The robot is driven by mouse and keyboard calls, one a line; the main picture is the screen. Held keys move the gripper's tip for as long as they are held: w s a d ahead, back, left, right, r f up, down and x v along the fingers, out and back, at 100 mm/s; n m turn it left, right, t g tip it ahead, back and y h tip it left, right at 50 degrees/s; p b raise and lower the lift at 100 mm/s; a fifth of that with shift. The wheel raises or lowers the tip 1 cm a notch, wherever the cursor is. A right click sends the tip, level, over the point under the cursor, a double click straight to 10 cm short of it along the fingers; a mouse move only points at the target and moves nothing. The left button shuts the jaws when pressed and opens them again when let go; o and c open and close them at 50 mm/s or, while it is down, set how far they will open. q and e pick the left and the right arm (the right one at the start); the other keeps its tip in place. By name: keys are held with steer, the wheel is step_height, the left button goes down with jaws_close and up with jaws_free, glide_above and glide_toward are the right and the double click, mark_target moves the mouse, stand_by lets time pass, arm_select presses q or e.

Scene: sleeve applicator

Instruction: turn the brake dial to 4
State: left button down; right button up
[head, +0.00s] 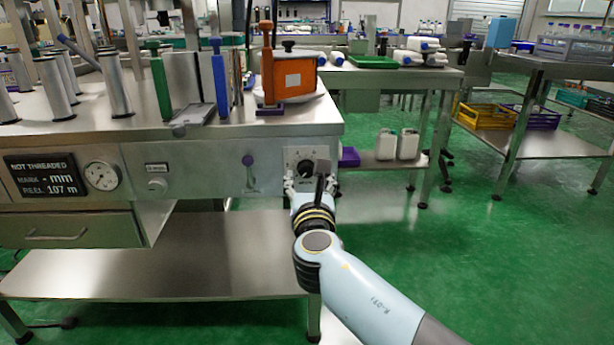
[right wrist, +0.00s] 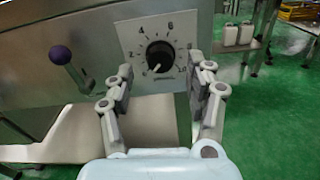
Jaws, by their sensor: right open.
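The brake dial (right wrist: 160,57) is a round black knob on a white square plate (right wrist: 182,25) with a printed scale. It sits at the right end of the steel machine's front panel. In the head view the dial (head: 305,166) is partly covered by my right gripper (head: 311,182). In the right wrist view, my right gripper (right wrist: 158,88) is open, with one finger on each side of the knob's lower part and apart from it. My left gripper is not in view.
A purple-knobbed lever (right wrist: 62,58) is left of the dial; it also shows in the head view (head: 248,162). A gauge (head: 101,176) and a dark display (head: 42,175) reading "NOT THREADED" are farther left. A lower steel shelf (head: 170,265) is below. Green floor is open at right.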

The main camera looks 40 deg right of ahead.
mark_target(306, 170)
steer(key=shift+x, duration=1.5)
steer(key=shift+s, duration=0.1)
jaws_close()
